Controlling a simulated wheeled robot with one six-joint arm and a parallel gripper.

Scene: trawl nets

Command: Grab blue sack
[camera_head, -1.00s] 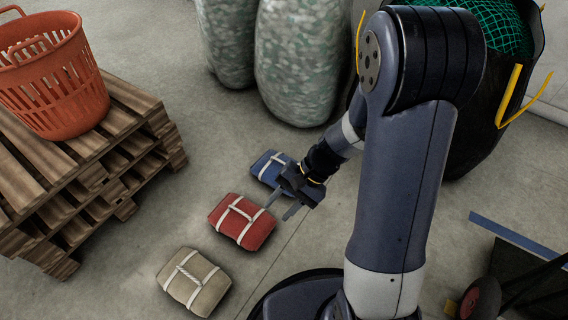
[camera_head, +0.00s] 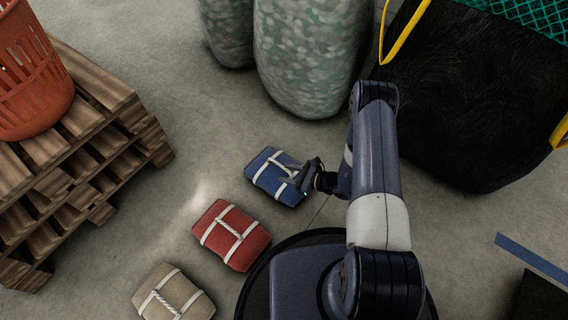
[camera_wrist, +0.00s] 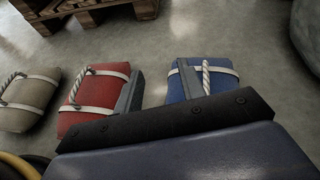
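The blue sack (camera_head: 266,170) lies flat on the floor, with white straps and a rope handle. It also shows in the wrist view (camera_wrist: 225,84), right of centre. My gripper (camera_head: 292,178) is at the right side of the blue sack in the head view, low and overlapping its edge. In the wrist view my gripper (camera_wrist: 160,84) has its two fingers apart with nothing held between them. The right finger covers part of the blue sack's left side. I cannot tell whether it touches the sack.
A red sack (camera_head: 231,236) and a beige sack (camera_head: 173,295) lie in a row with the blue one. A pallet stack (camera_head: 100,135) with an orange basket (camera_head: 35,85) stands left. Tall mottled bags (camera_head: 308,60) and a black net bag (camera_head: 450,110) stand behind. Floor between is clear.

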